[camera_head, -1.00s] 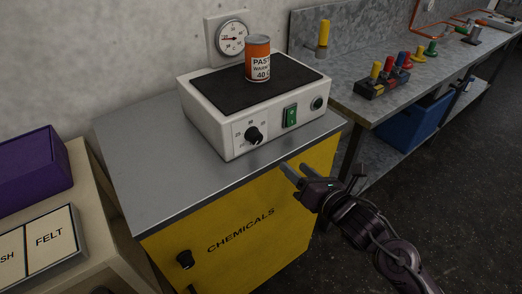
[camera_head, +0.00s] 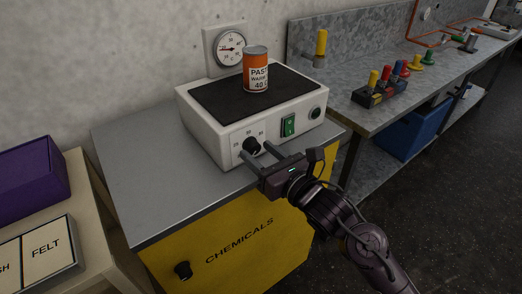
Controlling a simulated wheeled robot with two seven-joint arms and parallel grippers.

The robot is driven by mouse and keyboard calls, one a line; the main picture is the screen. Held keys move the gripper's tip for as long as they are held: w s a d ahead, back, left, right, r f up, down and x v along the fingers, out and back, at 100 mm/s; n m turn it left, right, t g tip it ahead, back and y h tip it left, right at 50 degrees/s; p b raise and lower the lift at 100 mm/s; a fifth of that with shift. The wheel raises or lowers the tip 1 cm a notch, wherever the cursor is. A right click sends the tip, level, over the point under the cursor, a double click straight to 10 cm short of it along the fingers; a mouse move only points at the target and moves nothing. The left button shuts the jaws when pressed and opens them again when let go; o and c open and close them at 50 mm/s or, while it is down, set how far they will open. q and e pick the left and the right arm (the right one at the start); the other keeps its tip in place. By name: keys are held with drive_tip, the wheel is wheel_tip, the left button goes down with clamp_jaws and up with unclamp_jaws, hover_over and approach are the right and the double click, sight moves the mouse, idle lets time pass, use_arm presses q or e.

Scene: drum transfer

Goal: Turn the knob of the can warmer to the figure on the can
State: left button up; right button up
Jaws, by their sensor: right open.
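The white can warmer (camera_head: 212,133) with a dark top plate stands on the grey cabinet top. An orange and white can (camera_head: 256,75) stands upright on the plate. Its label shows "40", with the rest partly unreadable. The black knob (camera_head: 251,146) is on the warmer's front, with small figures around it. I cannot read clearly where it points. My right gripper (camera_head: 256,152) is open, its two fingers reaching to either side of the knob. I cannot tell whether they touch it. My left gripper is out of view.
A green switch (camera_head: 288,125) and a round dark fitting (camera_head: 315,113) sit right of the knob. A round dial gauge (camera_head: 231,47) hangs on the wall behind. The yellow chemicals cabinet (camera_head: 225,240) is below. A workbench (camera_head: 372,117) stands at right, a purple box (camera_head: 30,180) at left.

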drive_tip(key=c, duration=1)
drive_tip(key=shift+o, duration=0.2)
